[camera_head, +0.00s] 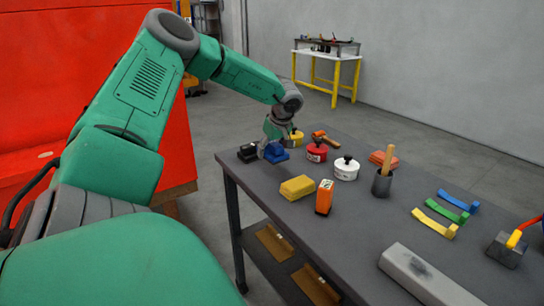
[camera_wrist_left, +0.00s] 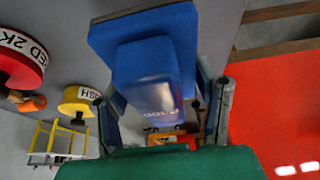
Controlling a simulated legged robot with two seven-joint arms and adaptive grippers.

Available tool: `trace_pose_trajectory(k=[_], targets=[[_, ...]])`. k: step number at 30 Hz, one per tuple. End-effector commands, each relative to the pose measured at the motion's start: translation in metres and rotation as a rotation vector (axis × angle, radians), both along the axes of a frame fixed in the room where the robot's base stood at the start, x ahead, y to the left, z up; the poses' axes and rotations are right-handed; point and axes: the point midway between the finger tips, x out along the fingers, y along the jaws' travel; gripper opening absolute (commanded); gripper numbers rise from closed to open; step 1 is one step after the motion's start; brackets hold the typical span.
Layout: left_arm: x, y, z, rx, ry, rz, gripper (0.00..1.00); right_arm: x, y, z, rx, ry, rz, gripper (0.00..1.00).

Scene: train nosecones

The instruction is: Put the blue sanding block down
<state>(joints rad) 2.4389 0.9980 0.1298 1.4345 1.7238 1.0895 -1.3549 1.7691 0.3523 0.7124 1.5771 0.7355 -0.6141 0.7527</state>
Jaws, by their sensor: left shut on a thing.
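The blue sanding block (camera_head: 276,155) is at the far left end of the dark grey table (camera_head: 340,235). My left gripper (camera_head: 271,144) is shut on it from above. In the left wrist view, the blue sanding block (camera_wrist_left: 150,72) sits between the two fingers of my left gripper (camera_wrist_left: 165,95). The block is at or just above the table top; I cannot tell whether it touches. My right gripper is not in view.
A black block (camera_head: 248,152) lies just left of the blue one. A red tin (camera_head: 317,153), a white tin (camera_head: 346,170) and a yellow tin (camera_head: 296,138) stand to the right. A yellow block (camera_head: 297,187) and an orange box (camera_head: 324,198) are nearer. Bare table lies right of the box.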

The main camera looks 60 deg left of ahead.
Motion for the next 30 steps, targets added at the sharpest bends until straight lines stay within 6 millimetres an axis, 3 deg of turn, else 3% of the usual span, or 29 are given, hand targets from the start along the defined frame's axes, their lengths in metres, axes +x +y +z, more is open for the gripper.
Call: trace_pose_trajectory(k=[13, 30], targets=[[0.0, 0.0, -0.058, 0.001, 0.0, -0.001, 0.32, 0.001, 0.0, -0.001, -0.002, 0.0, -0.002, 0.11], [0.001, 0.0, -0.071, -0.004, -0.002, -0.002, 0.32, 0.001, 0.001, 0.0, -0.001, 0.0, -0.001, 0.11]])
